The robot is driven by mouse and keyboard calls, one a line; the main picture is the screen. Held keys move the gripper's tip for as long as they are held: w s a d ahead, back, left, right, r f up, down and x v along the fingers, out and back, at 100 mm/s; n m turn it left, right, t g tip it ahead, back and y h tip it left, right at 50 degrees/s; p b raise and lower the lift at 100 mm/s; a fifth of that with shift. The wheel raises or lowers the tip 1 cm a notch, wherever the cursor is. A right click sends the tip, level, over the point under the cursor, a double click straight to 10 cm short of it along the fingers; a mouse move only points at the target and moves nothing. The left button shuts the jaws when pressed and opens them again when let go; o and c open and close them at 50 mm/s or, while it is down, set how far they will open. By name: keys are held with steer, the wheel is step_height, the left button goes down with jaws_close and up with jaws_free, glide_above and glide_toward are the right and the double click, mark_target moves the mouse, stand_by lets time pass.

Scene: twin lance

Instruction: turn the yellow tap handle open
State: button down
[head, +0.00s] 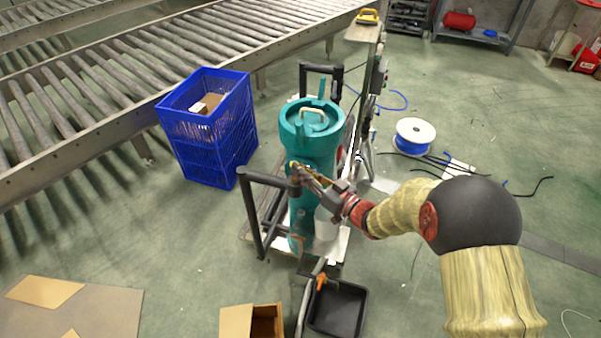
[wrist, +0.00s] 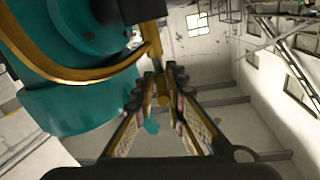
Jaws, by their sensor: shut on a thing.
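The yellow tap handle (wrist: 85,72) shows in the wrist view as a curved yellow bar across the front of a teal vessel. Its end runs up to and between my fingertips. In the head view only a small yellow bit (head: 294,166) shows at the vessel's upper side. My gripper (wrist: 162,88) is shut on the handle's end; it also shows in the head view (head: 301,177). The teal vessel (head: 312,148) stands upright on a cart, with a lid and a pale grip on top. My gripper partly hides the handle in the head view.
A dark cart frame (head: 253,213) stands left of the vessel. A blue crate (head: 216,150) and a roller conveyor (head: 140,60) lie beyond it. A black tray (head: 338,310) and an open cardboard box (head: 236,322) are below. A cable spool (head: 413,137) sits at right.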

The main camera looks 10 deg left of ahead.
steer(key=n+g+y, duration=0.1)
steer(key=g, duration=0.1)
steer(key=w+n+g+p, duration=0.1)
steer(key=n+g, duration=0.1)
steer(key=g, duration=0.1)
steer(key=n+g+y, duration=0.1)
steer(key=n+g, duration=0.1)
steer(key=shift+w+d+r+y+p, duration=0.1)
steer(key=shift+w+r+y+p, duration=0.15)
steer(key=shift+y+p, duration=0.1)
steer(key=shift+n+g, duration=0.3)
steer(key=shift+g, duration=0.3)
steer(key=c, duration=1.9)
jaws_free()
steer(key=shift+f, duration=0.1)
steer(key=d, duration=1.2)
steer(key=shift+s, duration=0.4)
steer(key=shift+a, duration=0.1)
